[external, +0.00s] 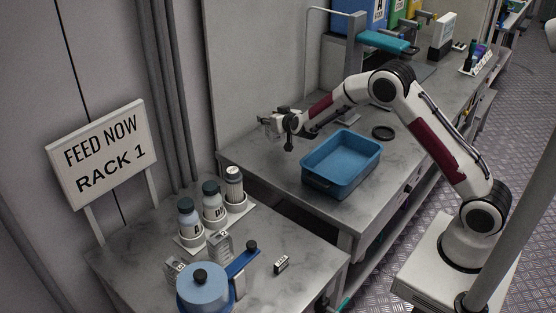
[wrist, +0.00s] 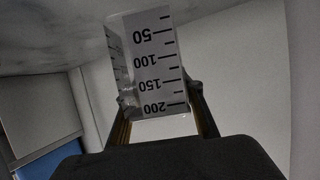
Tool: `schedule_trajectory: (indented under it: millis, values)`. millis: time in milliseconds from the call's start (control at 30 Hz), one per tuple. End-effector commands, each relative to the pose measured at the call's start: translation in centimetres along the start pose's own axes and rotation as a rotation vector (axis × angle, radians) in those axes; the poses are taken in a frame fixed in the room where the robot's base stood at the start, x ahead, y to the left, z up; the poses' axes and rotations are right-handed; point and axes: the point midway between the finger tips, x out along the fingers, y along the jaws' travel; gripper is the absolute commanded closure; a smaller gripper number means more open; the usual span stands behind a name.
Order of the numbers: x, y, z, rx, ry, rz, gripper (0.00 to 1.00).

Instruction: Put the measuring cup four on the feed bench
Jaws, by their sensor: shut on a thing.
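A measuring cup (wrist: 152,65) with a black scale from 50 to 200 fills the middle of the wrist view. My gripper (wrist: 160,100) is shut on it, one finger at each side. In the external view my gripper (external: 270,124) is in the air over the left end of the rear bench (external: 262,160), left of the blue tray. The held cup is small and hard to make out there. No number four is readable on it. Two grey marked vessels (external: 220,244) (external: 174,270) stand on the front bench (external: 135,245).
A blue tray (external: 318,185) and black ring (external: 383,132) lie on the rear bench. The front bench holds several bottles in a rack (external: 248,209), a blue lidded pot (external: 205,290) and a small black-and-white block (external: 281,264). A FEED NOW RACK 1 sign (external: 100,155) stands behind it.

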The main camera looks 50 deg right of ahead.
Motion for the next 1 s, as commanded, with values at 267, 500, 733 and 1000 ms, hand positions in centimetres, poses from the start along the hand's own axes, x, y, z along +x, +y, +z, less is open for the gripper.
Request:
schedule_trajectory:
  millis: [267,500,733,1000]
  values:
    - [1.0,0.0,2.6,-0.001,-0.001,0.000,0.84]
    - [1.1,0.0,2.8,0.000,0.000,-0.001,0.84]
    - [1.2,0.0,3.0,0.000,-0.001,0.000,0.84]
    - [1.2,0.0,3.0,0.000,-0.001,0.000,0.46]
